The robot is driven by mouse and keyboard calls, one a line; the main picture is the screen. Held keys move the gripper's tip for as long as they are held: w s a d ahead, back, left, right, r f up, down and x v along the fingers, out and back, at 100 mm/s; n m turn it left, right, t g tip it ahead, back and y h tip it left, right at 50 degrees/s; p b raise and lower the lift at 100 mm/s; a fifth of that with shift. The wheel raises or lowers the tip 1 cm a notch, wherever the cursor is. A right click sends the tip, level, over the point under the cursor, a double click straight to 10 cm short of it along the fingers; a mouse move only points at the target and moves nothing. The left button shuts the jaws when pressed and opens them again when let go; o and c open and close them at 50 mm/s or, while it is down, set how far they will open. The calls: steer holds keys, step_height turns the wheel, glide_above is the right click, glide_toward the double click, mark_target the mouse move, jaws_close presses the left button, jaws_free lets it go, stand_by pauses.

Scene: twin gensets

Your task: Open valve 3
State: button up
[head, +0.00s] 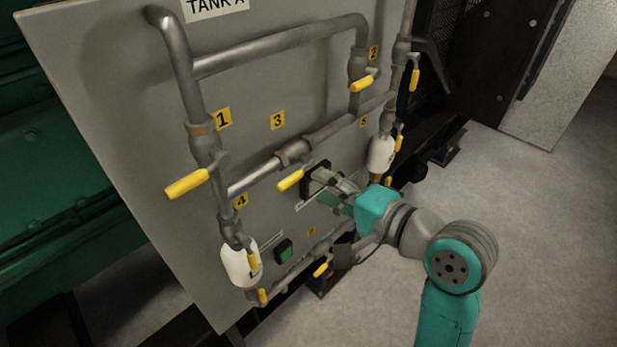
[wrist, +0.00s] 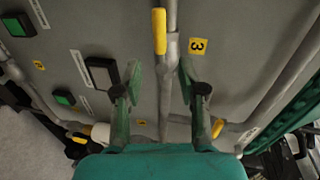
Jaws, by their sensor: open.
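Valve 3 sits on the middle pipe (head: 335,128) below the yellow "3" tag (head: 277,120). Its yellow handle (head: 290,180) looks roughly in line with that pipe in both views. In the wrist view the handle (wrist: 159,30) is at the top middle, left of the "3" tag (wrist: 198,46). My gripper (head: 338,192) is right of the handle in the head view, close to the panel. In the wrist view my gripper (wrist: 160,72) is open and empty. Its fingers are spread left and right of the pipe, with the handle beyond the fingertips, not gripped.
The grey panel (head: 130,110) carries several other yellow-handled valves, including valve 1's handle (head: 187,184) and valve 2's handle (head: 362,83). A black-framed box (head: 314,178) is behind my gripper. A white bowl (head: 240,263) hangs lower left. Floor at right is clear.

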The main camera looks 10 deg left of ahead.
steer(key=shift+v, duration=2.3)
steer(key=s+d+f+m+t+h, duration=0.1)
steer(key=s+d+f+h, duration=0.2)
steer(key=f, duration=0.4)
steer(key=s+d+f+t+h, duration=0.2)
steer(key=s+d+f, duration=0.15)
steer(key=f, duration=0.45)
steer(key=s+d+f+m+t+h, duration=0.1)
steer(key=s+d+f+h, duration=0.25)
steer(key=f, duration=0.35)
steer(key=s+d+f+n+h, duration=0.1)
steer(key=s+d+n+h, duration=0.1)
steer(key=s, duration=1)
steer(key=s+d+f+n+h, duration=0.1)
steer(key=s+d+n, duration=0.3)
steer(key=s, duration=0.9)
steer(key=n, duration=0.3)
steer(key=shift+d+f+t+h, duration=0.2)
steer(key=shift+f+t+h, duration=0.05)
steer(key=shift+t+h, duration=0.15)
